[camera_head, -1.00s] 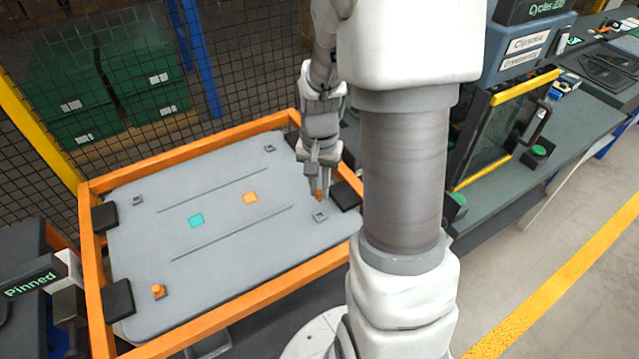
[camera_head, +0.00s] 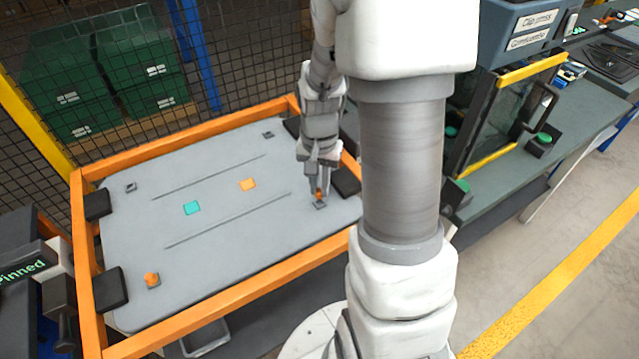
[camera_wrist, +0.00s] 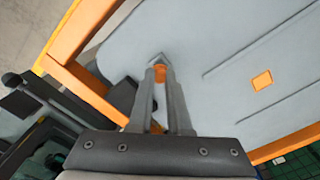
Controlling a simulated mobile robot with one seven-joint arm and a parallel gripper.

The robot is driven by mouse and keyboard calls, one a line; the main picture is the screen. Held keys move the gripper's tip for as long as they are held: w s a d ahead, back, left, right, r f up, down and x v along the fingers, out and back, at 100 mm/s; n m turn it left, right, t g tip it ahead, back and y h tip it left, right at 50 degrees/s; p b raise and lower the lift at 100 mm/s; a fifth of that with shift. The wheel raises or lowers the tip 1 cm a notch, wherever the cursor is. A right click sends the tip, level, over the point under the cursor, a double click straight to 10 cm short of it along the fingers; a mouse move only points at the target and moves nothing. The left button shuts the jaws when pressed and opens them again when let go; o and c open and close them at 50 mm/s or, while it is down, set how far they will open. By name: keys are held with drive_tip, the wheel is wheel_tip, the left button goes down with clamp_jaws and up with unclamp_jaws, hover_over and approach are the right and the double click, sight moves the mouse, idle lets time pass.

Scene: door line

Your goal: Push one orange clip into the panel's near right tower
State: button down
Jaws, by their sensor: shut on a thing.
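My gripper (camera_head: 319,190) is shut on an orange clip (camera_head: 319,195). The clip also shows between the fingertips in the wrist view (camera_wrist: 160,74). The clip is right over the near right tower (camera_head: 320,205), a small grey block on the grey panel (camera_head: 225,235). Whether the clip touches the tower or is in it, I cannot tell. In the wrist view the top of the tower (camera_wrist: 158,57) shows just past the fingertips. Another orange clip (camera_head: 151,279) stands upright in the near left tower (camera_head: 153,286).
An orange frame (camera_head: 250,298) with black pads (camera_head: 346,182) surrounds the panel. Empty towers stand at the far left (camera_head: 131,187) and far right (camera_head: 268,134). A teal square (camera_head: 192,208) and an orange square (camera_head: 248,185) mark the panel. A mesh fence (camera_head: 240,60) stands behind.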

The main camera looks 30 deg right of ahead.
drive_tip(key=shift+f+b, duration=1.1)
drive_tip(key=shift+f, duration=0.25)
idle(1.1)
drive_tip(key=c, duration=0.8)
unclamp_jaws()
drive_tip(key=shift+r, duration=0.15)
wheel_tip(320, 180, up, 17)
drive_tip(key=shift+r+p, duration=0.1)
drive_tip(key=shift+p, duration=0.8)
